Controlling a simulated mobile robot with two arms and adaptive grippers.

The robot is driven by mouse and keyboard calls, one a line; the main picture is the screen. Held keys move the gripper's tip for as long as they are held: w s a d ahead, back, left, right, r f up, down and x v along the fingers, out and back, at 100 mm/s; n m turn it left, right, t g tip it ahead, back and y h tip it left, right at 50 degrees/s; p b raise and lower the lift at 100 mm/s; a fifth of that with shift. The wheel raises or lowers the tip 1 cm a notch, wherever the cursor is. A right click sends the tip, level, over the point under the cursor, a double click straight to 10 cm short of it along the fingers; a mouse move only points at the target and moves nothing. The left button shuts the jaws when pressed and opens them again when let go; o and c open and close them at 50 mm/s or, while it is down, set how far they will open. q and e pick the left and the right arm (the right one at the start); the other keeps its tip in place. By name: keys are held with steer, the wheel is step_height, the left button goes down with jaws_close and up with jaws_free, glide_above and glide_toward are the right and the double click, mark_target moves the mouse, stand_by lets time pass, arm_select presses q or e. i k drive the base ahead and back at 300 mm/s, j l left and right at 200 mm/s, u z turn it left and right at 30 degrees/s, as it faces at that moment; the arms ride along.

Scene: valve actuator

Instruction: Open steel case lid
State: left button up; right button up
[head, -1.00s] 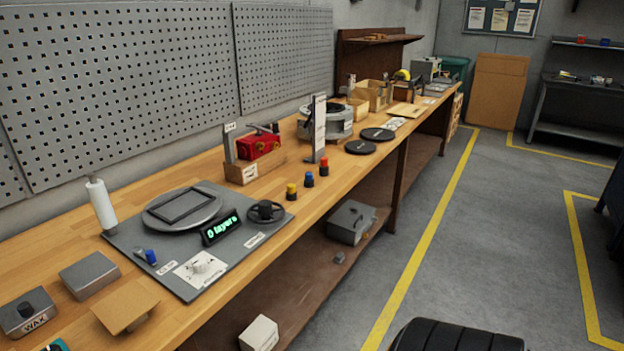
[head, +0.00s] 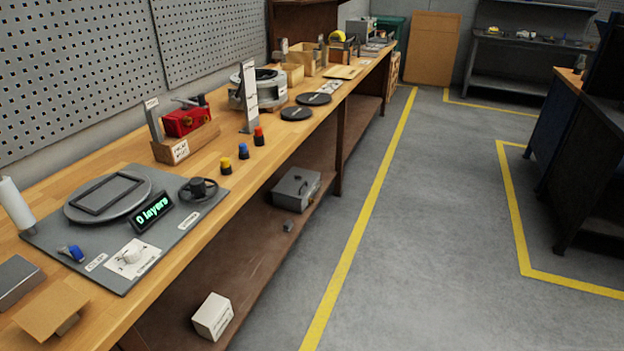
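A grey steel case (head: 297,189) with a lid and a handle on top sits on the lower shelf under the long workbench. Its lid looks shut. Neither of my grippers shows in the head view, and nothing touches the case.
The wooden workbench top (head: 225,155) carries a grey panel (head: 42,236) with a turntable, a red tool in a wooden holder (head: 185,145) and black discs (head: 297,113). The lower shelf (head: 245,250) also holds a white box (head: 212,316) and a small grey piece (head: 288,226). Floor (head: 430,240) on the right is clear.

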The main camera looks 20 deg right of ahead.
mark_target(298, 182)
steer(key=z, duration=0.45)
steer(key=i+l+u, duration=0.1)
steer(key=u, duration=0.8)
steer(key=i+l+u, duration=0.2)
steer(key=l, duration=0.15)
steer(key=i+l+u, duration=0.2)
steer(key=l, duration=0.2)
steer(key=i+l+u, duration=0.2)
steer(key=l, duration=0.25)
steer(key=l+u, duration=0.15)
steer(key=l, duration=0.25)
steer(key=i+l+u, duration=0.2)
steer(key=l, duration=0.3)
steer(key=k+j, duration=0.05)
steer(key=k, duration=0.05)
